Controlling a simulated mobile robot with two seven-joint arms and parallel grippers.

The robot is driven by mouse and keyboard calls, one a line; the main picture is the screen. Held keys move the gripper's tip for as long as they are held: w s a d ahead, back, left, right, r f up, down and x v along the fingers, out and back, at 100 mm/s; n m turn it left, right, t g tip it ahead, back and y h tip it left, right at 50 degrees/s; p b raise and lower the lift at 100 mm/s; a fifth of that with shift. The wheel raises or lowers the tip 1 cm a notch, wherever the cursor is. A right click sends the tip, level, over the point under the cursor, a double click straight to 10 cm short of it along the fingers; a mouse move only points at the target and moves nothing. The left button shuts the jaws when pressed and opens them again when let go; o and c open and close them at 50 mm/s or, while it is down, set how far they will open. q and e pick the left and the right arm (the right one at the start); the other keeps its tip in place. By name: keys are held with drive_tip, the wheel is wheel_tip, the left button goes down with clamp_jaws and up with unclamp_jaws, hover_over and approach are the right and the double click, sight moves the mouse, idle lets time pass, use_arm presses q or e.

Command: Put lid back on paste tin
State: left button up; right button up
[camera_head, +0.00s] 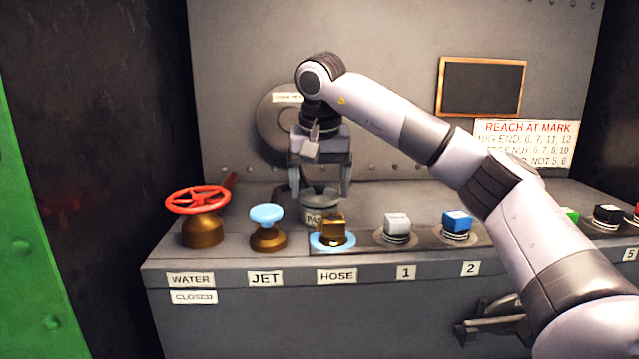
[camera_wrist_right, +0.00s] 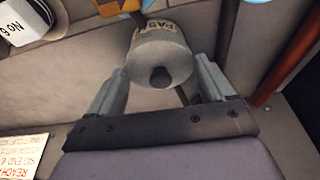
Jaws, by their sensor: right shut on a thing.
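The paste tin (camera_head: 318,214) is a small grey round tin with a dark-lettered label, partly cut off from view. It stands on the grey bench behind the brass hose knob. My right gripper (camera_head: 320,192) points down over it, with one finger on each side of its top. In the right wrist view, a round grey lid (camera_wrist_right: 178,68) with a dark centre knob is between the fingers of this gripper (camera_wrist_right: 161,88). The tin's label (camera_wrist_right: 176,30) shows just beyond the lid. The lid is at the tin's top; I cannot tell whether it is fully seated. My left gripper is out of view.
In front of the tin is the brass hose knob (camera_head: 332,232) on a blue ring. To the left are a blue jet knob (camera_head: 267,226) and a red water wheel (camera_head: 198,200). Capped knobs (camera_head: 397,227) line the right. A grey wall stands close behind.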

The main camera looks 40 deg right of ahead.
drive_tip(key=shift+f, duration=0.1)
idle(0.6)
drive_tip(key=o, duration=0.8)
drive_tip(key=shift+o, duration=0.2)
drive_tip(key=shift+r, duration=3.5)
clamp_jaws()
